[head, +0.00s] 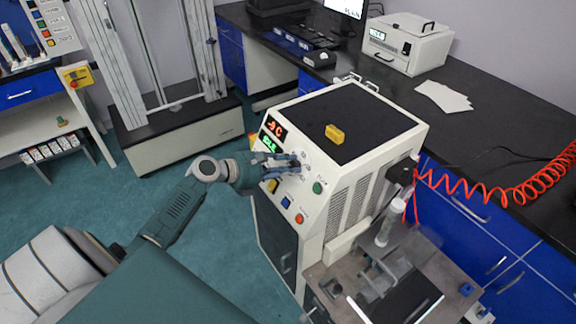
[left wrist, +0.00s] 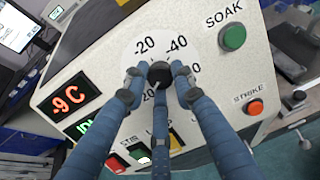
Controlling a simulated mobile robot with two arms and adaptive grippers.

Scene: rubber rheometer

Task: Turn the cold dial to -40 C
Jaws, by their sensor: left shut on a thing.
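My left gripper (head: 292,165) reaches the control panel of the white cabinet machine (head: 340,190). In the left wrist view its blue fingers (left wrist: 159,82) are closed around the dark round knob of the cold dial (left wrist: 159,70). I cannot tell the pointer's exact place. The red display (left wrist: 75,96) reads -9 C; it also shows in the head view (head: 274,127). My right gripper is not in view.
The green SOAK button (left wrist: 234,37) and the orange STRIKE button (left wrist: 255,107) sit right of the dial. More buttons lie below, partly hidden by the fingers. A yellow block (head: 334,134) lies on the machine's black top. A red coiled hose (head: 490,205) hangs at the right.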

